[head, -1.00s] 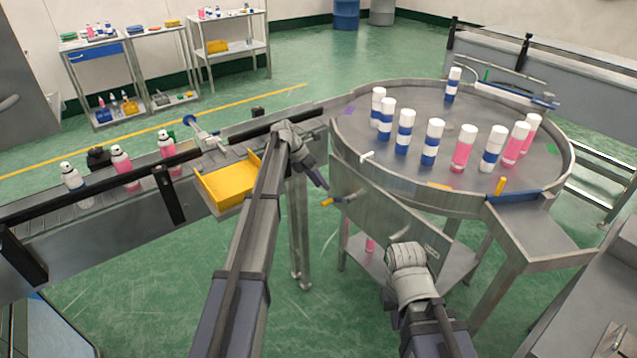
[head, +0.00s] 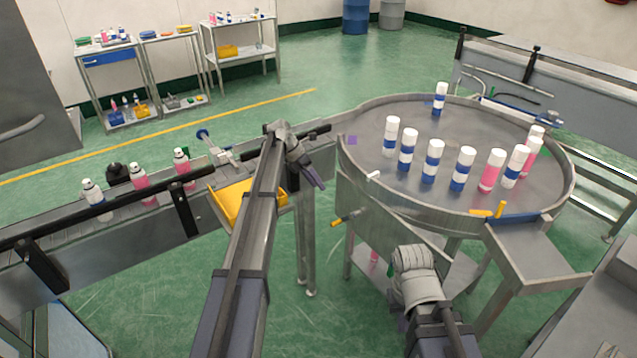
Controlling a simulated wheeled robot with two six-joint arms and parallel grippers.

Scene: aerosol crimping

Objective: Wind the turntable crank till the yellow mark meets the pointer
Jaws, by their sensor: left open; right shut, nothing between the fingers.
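The round steel turntable (head: 362,112) carries several capped cans, pink or blue-and-white. The yellow mark (head: 482,212) lies flat at its near edge, just left of the upright yellow pointer (head: 500,209), with a small gap between them. The crank's yellow handle (head: 337,222) sticks out left from the turntable's side panel. My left gripper (head: 318,183) is open and empty, above and slightly left of the handle, apart from it. My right gripper (head: 402,322) is low in front of the turntable, shut and empty, its fingers mostly hidden by its own wrist.
A conveyor (head: 150,212) with several cans runs along the left, with a yellow tray (head: 232,200) beside it. A purple mark (head: 352,140) is on the turntable's left edge. A steel chute (head: 530,245) juts out at the near right. Green floor (head: 170,300) lies open below.

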